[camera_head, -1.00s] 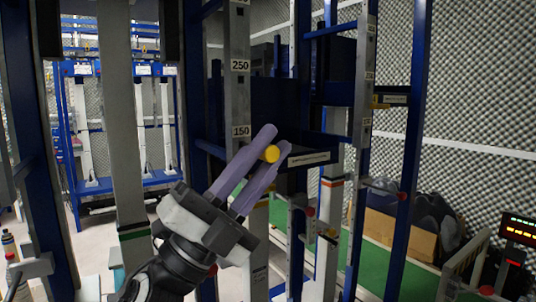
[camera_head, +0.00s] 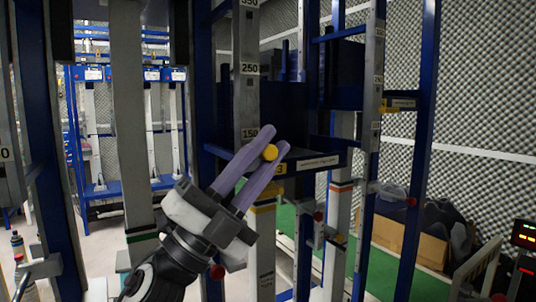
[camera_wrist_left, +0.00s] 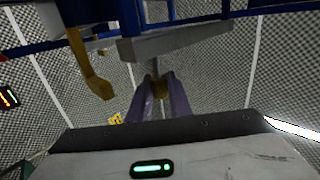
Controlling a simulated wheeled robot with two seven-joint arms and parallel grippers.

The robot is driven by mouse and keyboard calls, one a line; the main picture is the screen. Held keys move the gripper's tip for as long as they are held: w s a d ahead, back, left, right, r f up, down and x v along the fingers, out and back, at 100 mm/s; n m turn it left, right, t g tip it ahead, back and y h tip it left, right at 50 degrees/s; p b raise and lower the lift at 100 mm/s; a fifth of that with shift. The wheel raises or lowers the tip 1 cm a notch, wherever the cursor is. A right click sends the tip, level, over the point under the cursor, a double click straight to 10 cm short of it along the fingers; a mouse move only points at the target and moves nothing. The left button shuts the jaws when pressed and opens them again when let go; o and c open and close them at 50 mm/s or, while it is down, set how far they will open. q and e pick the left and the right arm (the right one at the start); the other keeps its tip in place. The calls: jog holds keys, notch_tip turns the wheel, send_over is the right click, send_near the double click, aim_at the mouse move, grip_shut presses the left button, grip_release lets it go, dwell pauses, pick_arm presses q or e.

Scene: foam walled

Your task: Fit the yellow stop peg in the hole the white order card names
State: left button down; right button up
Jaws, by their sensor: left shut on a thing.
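The yellow stop peg (camera_head: 270,152) is held between the lilac fingers of my left gripper (camera_head: 273,140). Only its rounded yellow end shows in the head view. In the left wrist view the peg (camera_wrist_left: 160,88) shows between the fingertips. The grey upright (camera_head: 247,100) with number labels, including 150 and 250, stands just behind and left of the fingertips. The peg appears low and right of the 150 label, apart from the upright as far as I can tell. A white label (camera_head: 318,162) is on the dark blue shelf edge to the right; its text is unreadable. I cannot tell whether it is the order card.
A second grey upright (camera_head: 370,80) with labels stands to the right. A blue post (camera_head: 412,150) stands beyond it. A yellow bracket (camera_wrist_left: 92,72) hangs at the left of the wrist view. A display with lit digits (camera_head: 524,232) is at the far right.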

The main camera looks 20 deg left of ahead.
pick_arm(q)
jog(key=c, duration=1.6)
grip_release()
jog(key=shift+o, duration=0.2)
